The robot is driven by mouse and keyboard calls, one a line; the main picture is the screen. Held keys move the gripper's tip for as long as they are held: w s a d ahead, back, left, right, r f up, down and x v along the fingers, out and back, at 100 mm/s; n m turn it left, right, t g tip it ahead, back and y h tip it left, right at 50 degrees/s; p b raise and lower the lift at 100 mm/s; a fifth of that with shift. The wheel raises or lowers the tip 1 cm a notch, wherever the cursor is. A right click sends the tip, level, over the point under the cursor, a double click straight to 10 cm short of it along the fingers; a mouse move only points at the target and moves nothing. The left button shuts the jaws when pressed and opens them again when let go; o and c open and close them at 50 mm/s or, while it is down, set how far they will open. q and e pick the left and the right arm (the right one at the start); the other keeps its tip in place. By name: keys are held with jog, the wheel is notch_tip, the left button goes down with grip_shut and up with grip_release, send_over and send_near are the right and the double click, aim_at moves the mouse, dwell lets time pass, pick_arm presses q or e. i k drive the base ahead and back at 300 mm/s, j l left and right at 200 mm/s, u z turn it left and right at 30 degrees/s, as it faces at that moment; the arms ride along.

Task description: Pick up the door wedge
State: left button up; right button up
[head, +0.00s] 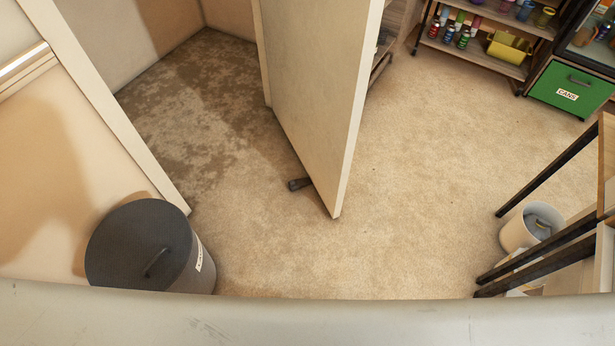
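The door wedge (299,184) is a small dark grey piece on the carpet, at the foot of the open door (318,90). It lies against the left face of the door, near the door's free lower corner; part of it may be hidden by the door. Neither of my grippers shows in the head view.
A dark round lidded bin (140,245) stands at the lower left by the door frame (105,105). A table (606,165) with dark legs and a white bin (520,232) are at the right. Shelves (480,50) and a green box (570,88) stand at the back. The carpet (400,210) between is clear.

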aim_at(299, 183)
jog(key=i+l+u, duration=0.4)
jog(key=l, duration=0.2)
jog(key=l+u, duration=0.2)
jog(key=l, duration=0.15)
jog(key=i+l+u, duration=0.2)
jog(key=l, duration=0.15)
jog(key=k, duration=0.05)
